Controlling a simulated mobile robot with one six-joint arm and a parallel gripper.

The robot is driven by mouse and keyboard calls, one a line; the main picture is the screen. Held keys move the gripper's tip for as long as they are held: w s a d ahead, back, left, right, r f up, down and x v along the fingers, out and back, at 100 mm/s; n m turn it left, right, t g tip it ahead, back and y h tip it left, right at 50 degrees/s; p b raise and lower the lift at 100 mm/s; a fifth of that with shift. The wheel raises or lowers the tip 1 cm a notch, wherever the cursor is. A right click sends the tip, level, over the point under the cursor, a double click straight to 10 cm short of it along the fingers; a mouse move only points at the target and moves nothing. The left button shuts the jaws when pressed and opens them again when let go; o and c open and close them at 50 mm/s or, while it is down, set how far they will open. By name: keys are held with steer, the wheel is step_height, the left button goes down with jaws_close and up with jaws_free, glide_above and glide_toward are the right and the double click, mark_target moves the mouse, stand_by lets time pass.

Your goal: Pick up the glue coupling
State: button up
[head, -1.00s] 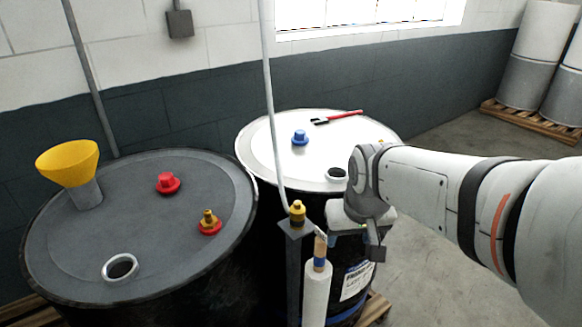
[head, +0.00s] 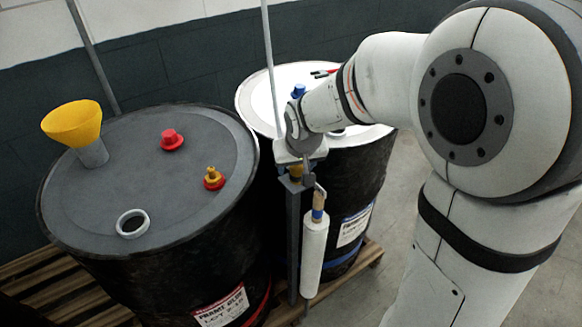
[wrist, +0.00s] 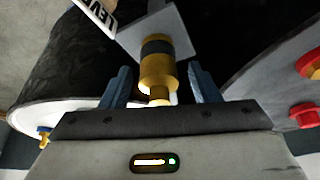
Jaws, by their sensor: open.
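A brass-yellow coupling with a dark band (wrist: 158,62) stands on the square grey top of a post (wrist: 160,30) in the wrist view. In the head view this coupling (head: 296,173) shows only partly, just under my gripper (head: 300,157), between the two drums. My gripper (wrist: 160,72) is open, with one blue-grey finger on each side of the coupling. A second yellow coupling with a red base (head: 213,178) sits on the grey drum lid (head: 100,190), whose drum has a red-edged label.
A red cap (head: 171,140), a yellow funnel (head: 74,123) and a ringed opening (head: 132,223) are on the grey lid. A white-topped drum (head: 262,98) with a blue cap (head: 298,91) stands behind. A white roller (head: 313,255) hangs beside the post (head: 293,240).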

steer(key=shift+c, duration=0.3)
steer(key=c, duration=1.1)
